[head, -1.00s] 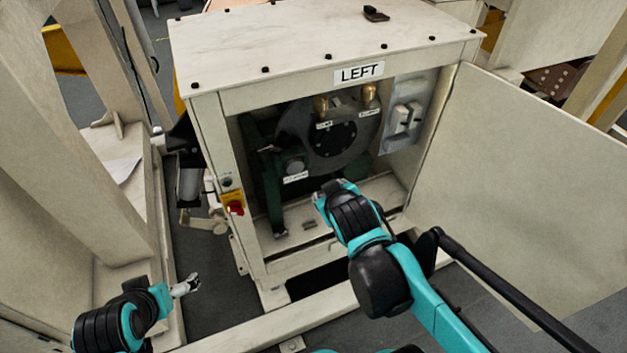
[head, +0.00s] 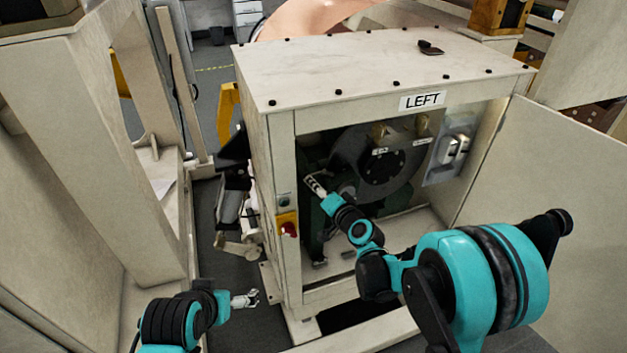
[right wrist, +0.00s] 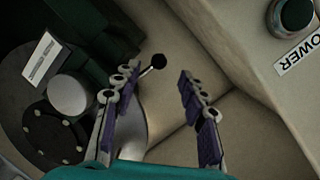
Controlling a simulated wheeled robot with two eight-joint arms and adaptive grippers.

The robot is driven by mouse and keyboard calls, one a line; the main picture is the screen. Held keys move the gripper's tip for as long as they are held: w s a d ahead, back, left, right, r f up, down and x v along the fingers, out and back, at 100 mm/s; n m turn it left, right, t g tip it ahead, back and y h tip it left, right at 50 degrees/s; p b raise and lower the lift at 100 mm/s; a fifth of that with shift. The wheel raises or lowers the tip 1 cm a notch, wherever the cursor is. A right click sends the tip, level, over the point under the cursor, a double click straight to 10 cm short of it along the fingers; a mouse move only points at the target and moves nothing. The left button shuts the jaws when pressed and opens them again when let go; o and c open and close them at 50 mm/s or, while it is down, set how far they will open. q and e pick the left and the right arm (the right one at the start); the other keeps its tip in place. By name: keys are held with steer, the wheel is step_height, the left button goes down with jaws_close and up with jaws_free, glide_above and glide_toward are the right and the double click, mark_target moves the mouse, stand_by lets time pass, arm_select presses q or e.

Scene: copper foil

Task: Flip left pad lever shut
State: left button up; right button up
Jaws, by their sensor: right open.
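The cabinet labelled LEFT (head: 422,100) stands open with dark machinery inside. My right gripper (head: 314,186) reaches into its left side, near the inner wall. In the right wrist view my right gripper (right wrist: 160,78) is open, its two fingers well apart. A small lever with a black ball knob (right wrist: 158,61) shows between the fingertips, closer to the left finger. That finger hides part of its stem, and I cannot tell how far beyond the tips the knob lies. In the head view I cannot make out the lever. My left gripper (head: 246,299) is outside the cabinet, at lower left.
The open door (head: 560,200) stands at the right. A red button on a yellow plate (head: 288,224) is on the left front post. A round grey part (right wrist: 68,95) is at left.

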mark_target(306, 175)
steer(key=b+x, duration=0.1)
steer(key=x, duration=0.6)
steer(key=shift+d+f+b, duration=0.1)
steer(key=shift+b, duration=0.3)
steer(key=shift+w, duration=0.45)
jaws_close()
